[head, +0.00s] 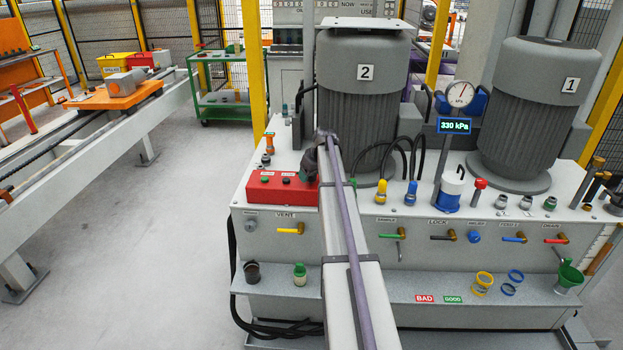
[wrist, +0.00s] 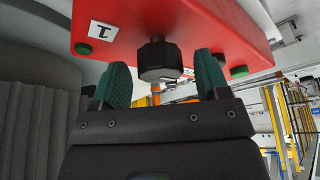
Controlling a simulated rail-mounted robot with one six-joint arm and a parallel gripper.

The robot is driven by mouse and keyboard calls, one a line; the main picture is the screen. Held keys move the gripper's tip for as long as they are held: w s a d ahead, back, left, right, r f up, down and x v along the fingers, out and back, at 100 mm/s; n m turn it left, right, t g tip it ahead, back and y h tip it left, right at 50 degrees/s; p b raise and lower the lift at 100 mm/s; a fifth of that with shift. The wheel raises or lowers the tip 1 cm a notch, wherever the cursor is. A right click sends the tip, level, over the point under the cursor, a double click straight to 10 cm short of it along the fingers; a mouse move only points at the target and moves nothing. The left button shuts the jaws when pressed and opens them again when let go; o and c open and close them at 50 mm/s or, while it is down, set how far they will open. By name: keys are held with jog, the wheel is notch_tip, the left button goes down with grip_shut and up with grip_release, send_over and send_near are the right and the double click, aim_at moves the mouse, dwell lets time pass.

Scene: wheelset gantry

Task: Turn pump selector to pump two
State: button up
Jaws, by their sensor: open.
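The red selector box (head: 266,190) sits on the left end of the grey bench in the head view, and it fills the top of the wrist view (wrist: 225,25). A black faceted knob (wrist: 159,55) sticks out of it, with a white "1" label (wrist: 105,34) and a green button (wrist: 83,49) to its left. Another green button (wrist: 239,71) is at the right. My gripper (wrist: 162,76) is open, its green fingertips on either side of the knob with gaps showing. In the head view my arm hides the box's right end and the knob. I cannot read the knob's setting.
Two large grey pumps, number 2 (head: 362,100) and number 1 (head: 530,115), stand on the bench. A gauge reading 330 kPa (head: 454,126) is between them. Coloured valve handles, such as yellow VENT (head: 290,230), line the front.

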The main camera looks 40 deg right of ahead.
jog(key=shift+c, duration=0.4)
jog(key=c, duration=0.8)
jog(key=shift+c, duration=0.2)
jog(key=shift+m, duration=0.3)
jog(key=m+h, duration=0.2)
jog(key=m, duration=0.2)
jog(key=shift+a, duration=0.15)
jog(key=m, duration=0.2)
jog(key=m+g+h, duration=0.1)
jog(key=m, duration=0.1)
jog(key=shift+m+h, duration=0.3)
jog(key=shift+m, duration=0.1)
jog(key=m+g, duration=0.1)
jog(key=m, duration=0.3)
jog(key=shift+w+m+g+h, duration=0.15)
jog(key=shift+m+g+h, duration=0.15)
jog(key=shift+g, duration=0.1)
jog(key=shift+m+g+h, duration=0.3)
jog(key=shift+m+g, duration=0.4)
jog(key=shift+m, duration=1.2)
